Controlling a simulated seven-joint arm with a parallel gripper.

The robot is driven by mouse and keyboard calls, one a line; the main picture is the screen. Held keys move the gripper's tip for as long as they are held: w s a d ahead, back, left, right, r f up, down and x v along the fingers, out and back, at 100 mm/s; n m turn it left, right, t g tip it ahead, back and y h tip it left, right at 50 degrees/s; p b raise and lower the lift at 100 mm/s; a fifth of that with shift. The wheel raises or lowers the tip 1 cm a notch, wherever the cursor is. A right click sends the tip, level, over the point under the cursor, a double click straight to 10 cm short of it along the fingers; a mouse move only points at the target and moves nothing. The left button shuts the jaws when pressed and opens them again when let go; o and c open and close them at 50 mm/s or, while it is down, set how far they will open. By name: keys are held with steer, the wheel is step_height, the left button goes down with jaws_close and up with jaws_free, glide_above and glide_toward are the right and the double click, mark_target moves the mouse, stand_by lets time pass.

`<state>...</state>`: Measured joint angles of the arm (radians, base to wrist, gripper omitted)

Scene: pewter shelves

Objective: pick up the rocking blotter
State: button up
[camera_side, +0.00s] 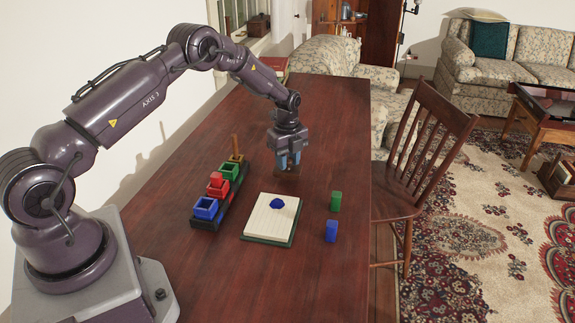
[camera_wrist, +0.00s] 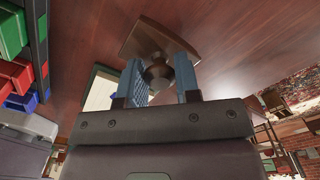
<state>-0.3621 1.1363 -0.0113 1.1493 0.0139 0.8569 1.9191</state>
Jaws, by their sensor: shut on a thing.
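The rocking blotter (camera_wrist: 143,38) is a brown wooden piece with a dark round knob, seen at the top of the wrist view. My gripper (camera_wrist: 160,70) has its blue fingers shut on the knob, one finger on each side. In the side view my gripper (camera_side: 288,161) points down over the table beyond the writing pad, and the blotter (camera_side: 286,175) shows as a small dark shape under the fingers, partly hidden. I cannot tell whether its base touches the table.
A black rack (camera_side: 208,223) with blue, red and green boxes stands left of a cream pad (camera_side: 268,228) bearing a blue lump (camera_side: 277,204). A green block (camera_side: 336,201) and a blue block (camera_side: 331,231) stand right of the pad. A wooden chair (camera_side: 405,200) stands at the table's right edge.

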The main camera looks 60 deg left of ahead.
steer(key=s+d+r, duration=0.5)
steer(key=s+r, duration=0.6)
steer(key=s, duration=0.2)
steer(key=shift+r, duration=0.15)
steer(key=shift+o, duration=1.1)
steer(key=shift+c, duration=0.5)
steer(key=shift+w+d+f, duration=0.65)
steer(key=shift+w+f, duration=0.05)
steer(key=shift+f, duration=0.95)
steer(key=shift+w+d+f, duration=0.6)
steer(key=shift+w+f, duration=0.15)
steer(key=shift+f, duration=0.95)
steer(key=shift+w+d+f, duration=0.65)
steer(key=shift+w+f, duration=0.05)
steer(key=shift+f, duration=0.95)
